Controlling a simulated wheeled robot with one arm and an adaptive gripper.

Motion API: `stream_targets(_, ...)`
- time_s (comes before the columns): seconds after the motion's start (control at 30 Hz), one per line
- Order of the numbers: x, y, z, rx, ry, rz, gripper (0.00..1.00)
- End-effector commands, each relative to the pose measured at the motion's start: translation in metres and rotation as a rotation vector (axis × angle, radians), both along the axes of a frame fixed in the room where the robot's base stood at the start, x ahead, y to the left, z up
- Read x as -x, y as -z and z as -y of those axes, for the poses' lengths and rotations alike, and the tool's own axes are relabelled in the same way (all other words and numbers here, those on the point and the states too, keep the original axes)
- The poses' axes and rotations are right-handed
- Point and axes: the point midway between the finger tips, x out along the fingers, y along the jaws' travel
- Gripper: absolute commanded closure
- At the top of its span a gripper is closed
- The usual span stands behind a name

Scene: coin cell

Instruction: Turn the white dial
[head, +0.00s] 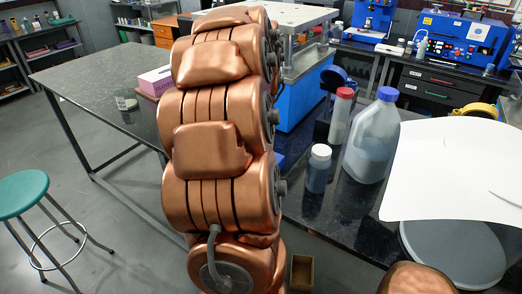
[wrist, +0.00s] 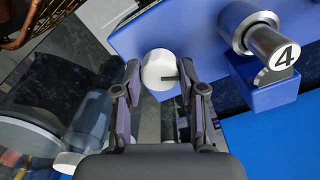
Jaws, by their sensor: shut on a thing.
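The white dial (wrist: 158,72) shows in the wrist view, on a blue machine face (wrist: 185,28). It is round, with a dark mark on its right side. My gripper (wrist: 160,75) has one finger on each side of the dial and is shut on it. In the head view my copper-coloured arm fills the middle, and the dial and my gripper are hidden behind it.
A metal cylinder marked 4 (wrist: 262,42) stands out from the blue machine, right of the dial. In the head view, a jug with a blue cap (head: 372,145), a red-capped bottle (head: 340,118) and a white-capped bottle (head: 318,168) stand right of my arm on the dark bench.

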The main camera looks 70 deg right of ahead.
Motion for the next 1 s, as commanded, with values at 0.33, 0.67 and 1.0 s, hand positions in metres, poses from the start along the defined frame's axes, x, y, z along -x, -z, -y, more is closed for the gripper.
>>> stream_targets(0.33, 0.0000, -0.0026, 0.0004, 0.002, 0.329, -0.001, 0.94)
stream_targets(0.67, 0.0003, -0.0034, -0.0003, 0.000, 0.643, -0.002, 0.94)
stream_targets(1.0, 0.0005, -0.0033, 0.0003, 0.003, 0.927, -0.001, 0.94)
